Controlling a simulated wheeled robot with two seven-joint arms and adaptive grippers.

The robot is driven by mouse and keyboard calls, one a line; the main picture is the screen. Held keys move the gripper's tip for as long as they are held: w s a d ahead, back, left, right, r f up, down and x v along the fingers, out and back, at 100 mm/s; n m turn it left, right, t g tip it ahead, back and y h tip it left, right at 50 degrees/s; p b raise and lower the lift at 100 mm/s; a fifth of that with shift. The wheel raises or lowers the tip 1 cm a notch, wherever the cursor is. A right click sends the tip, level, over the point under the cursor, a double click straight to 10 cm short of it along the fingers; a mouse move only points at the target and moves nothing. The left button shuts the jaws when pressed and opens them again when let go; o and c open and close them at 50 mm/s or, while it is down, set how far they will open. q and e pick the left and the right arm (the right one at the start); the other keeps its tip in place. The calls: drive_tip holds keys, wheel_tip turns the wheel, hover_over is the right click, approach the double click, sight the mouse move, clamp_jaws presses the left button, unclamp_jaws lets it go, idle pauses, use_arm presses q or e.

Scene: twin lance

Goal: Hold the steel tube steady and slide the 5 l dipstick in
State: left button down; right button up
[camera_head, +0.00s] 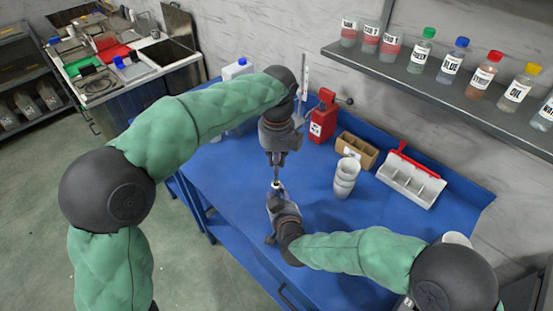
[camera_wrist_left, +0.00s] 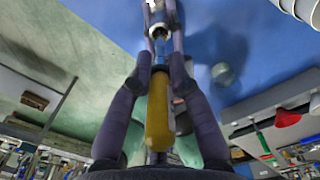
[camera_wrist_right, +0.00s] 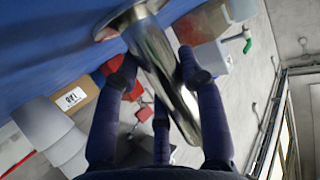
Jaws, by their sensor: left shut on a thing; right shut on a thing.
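My left gripper (camera_head: 277,156) is shut on the yellow handle (camera_wrist_left: 158,112) of the dipstick, as the left wrist view shows. The dipstick's thin dark rod (camera_head: 277,173) points down from it. My right gripper (camera_head: 275,194) is shut around the shiny steel tube (camera_wrist_right: 165,75), directly below the left one. The tube's flanged mouth (camera_wrist_left: 160,31) faces the left gripper, and the rod runs to it. I cannot tell how far the rod tip is inside. The tube's lower part is hidden by the right gripper in the head view.
The blue bench (camera_head: 225,180) is clear left of the grippers. Stacked white cups (camera_head: 346,180) stand close to their right. Behind are a cardboard bin (camera_head: 357,149), a red can (camera_head: 323,120), a white jug (camera_head: 237,70) and a white tray (camera_head: 408,184). A bottle shelf (camera_head: 430,85) overhangs the right.

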sight(276, 178)
use_arm(q)
drive_tip(key=shift+f, duration=3.5)
drive_tip(key=c, duration=1.1)
unclamp_jaws()
wheel_tip(276, 178, up, 12)
use_arm(e)
drive_tip(key=o, duration=1.3)
drive_tip(key=shift+s+r, duration=0.1)
